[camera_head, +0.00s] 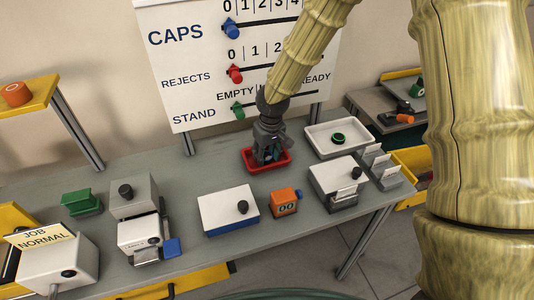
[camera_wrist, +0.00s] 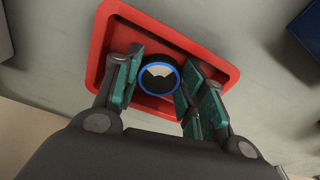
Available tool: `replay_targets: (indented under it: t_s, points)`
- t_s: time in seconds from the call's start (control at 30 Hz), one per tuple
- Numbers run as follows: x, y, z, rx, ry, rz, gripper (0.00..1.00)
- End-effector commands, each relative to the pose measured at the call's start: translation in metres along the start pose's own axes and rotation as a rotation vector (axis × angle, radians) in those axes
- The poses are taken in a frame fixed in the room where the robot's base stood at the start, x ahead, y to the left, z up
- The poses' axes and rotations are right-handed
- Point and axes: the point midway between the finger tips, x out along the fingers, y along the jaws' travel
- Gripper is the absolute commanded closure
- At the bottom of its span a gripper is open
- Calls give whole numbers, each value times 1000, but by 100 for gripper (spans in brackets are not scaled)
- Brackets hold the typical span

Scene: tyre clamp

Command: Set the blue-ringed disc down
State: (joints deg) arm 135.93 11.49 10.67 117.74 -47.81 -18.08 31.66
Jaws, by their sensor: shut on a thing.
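The blue-ringed disc (camera_wrist: 159,77) is black with a blue ring and a pale centre. In the wrist view it sits between the teal pads of my gripper (camera_wrist: 158,85), which is shut on it. The red tray (camera_wrist: 220,62) lies behind and around the disc in that view. In the head view my gripper (camera_head: 268,152) points down over the red tray (camera_head: 266,168) on the grey bench, and the disc is hard to make out there. I cannot tell whether the disc touches the tray floor.
A white tray (camera_head: 348,150) with a green-ringed disc (camera_head: 338,138) stands right of the red tray. A white and blue box (camera_head: 228,212) and an orange counter (camera_head: 286,203) stand in front. The board (camera_head: 190,60) with coloured sliders rises behind.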

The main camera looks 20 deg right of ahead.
Motion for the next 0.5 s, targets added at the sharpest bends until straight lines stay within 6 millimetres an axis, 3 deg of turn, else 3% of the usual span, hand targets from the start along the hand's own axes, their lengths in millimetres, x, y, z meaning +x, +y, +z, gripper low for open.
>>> replay_targets:
  t_s: [0.17,0.2,0.3,0.5]
  points:
    - [3,0,0,0,0,0,78]
    - [2,0,0,1,0,0,52]
    - [2,0,0,1,0,0,38]
    - [2,0,0,1,0,0,38]
